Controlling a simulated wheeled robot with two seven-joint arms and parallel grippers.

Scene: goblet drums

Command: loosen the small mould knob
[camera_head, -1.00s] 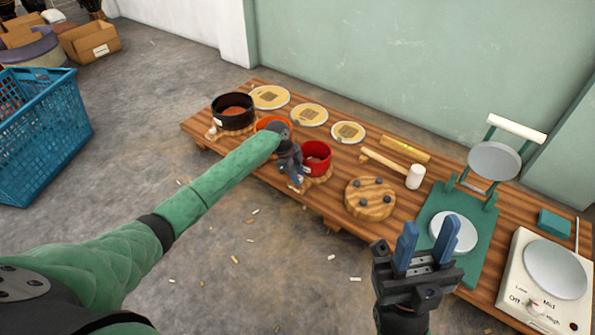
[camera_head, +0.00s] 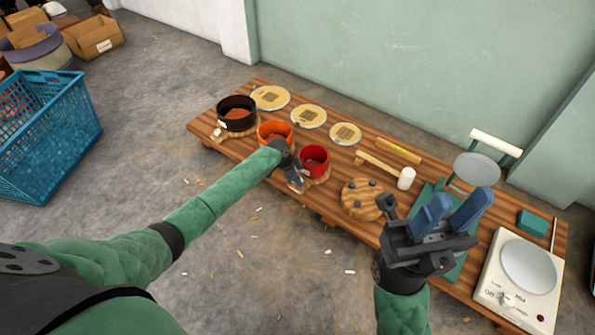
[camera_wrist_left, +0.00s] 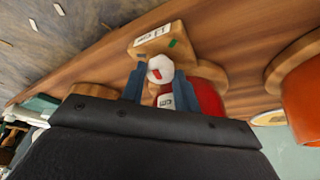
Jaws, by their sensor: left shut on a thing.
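The small red mould (camera_head: 314,155) sits on a wooden base near the table's front edge. Its white knob with a red mark (camera_wrist_left: 160,68) shows in the left wrist view, in front of the red wall. My left gripper (camera_head: 297,183) is at the front left of the red mould, its blue fingers (camera_wrist_left: 148,82) shut on the white knob from both sides. The knob is hidden in the head view. My right gripper (camera_head: 460,207) is open and empty, raised over the right part of the table.
An orange mould (camera_head: 274,130) and a dark mould (camera_head: 236,113) stand left of the red one. A round peg board (camera_head: 363,201), a mallet (camera_head: 406,178) and a white scale-like device (camera_head: 520,275) are to the right. A blue crate (camera_head: 45,135) stands on the floor.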

